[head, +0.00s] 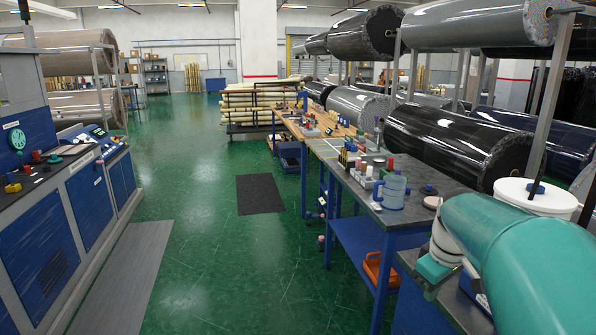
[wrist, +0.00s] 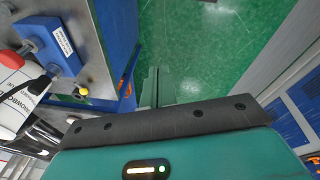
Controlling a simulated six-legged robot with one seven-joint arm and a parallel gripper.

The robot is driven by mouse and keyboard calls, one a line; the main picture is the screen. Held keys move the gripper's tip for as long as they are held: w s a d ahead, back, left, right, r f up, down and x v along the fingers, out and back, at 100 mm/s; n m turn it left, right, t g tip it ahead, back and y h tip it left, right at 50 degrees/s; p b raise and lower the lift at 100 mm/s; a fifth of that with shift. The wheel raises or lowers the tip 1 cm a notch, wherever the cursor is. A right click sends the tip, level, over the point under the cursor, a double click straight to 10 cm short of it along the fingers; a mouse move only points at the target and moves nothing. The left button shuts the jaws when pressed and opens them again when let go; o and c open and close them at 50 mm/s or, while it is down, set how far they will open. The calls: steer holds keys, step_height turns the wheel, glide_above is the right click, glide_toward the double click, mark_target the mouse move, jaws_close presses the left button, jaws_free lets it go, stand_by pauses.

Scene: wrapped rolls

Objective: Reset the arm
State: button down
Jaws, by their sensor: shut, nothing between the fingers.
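My gripper (wrist: 156,74) shows in the wrist view as two narrow grey-green fingers side by side, shut with nothing between them. They point over the green floor, beside the edge of a workbench. In the head view my teal arm fills the lower right and covers part of the bench there. The fingers cannot be made out in that view.
A workbench (head: 407,215) with a grey-blue jug (head: 392,191) and small items stands beside my arm. A white bucket (head: 535,197) is behind it. Large wrapped rolls (head: 455,140) line the right. Blue machine cabinets (head: 85,205) stand left. The green floor (head: 195,225) between is mostly clear, with a dark mat (head: 260,194).

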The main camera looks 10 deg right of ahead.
steer(key=s+a+m+t, duration=0.1)
steer(key=s+a+m, duration=0.1)
steer(key=s+a, duration=0.4)
steer(key=s+a+m+t, duration=0.2)
steer(key=s+a, duration=0.5)
steer(key=a, duration=0.8)
steer(key=shift+s+f+y, duration=0.25)
steer(key=shift+f+y, duration=0.1)
steer(key=shift+y, duration=0.05)
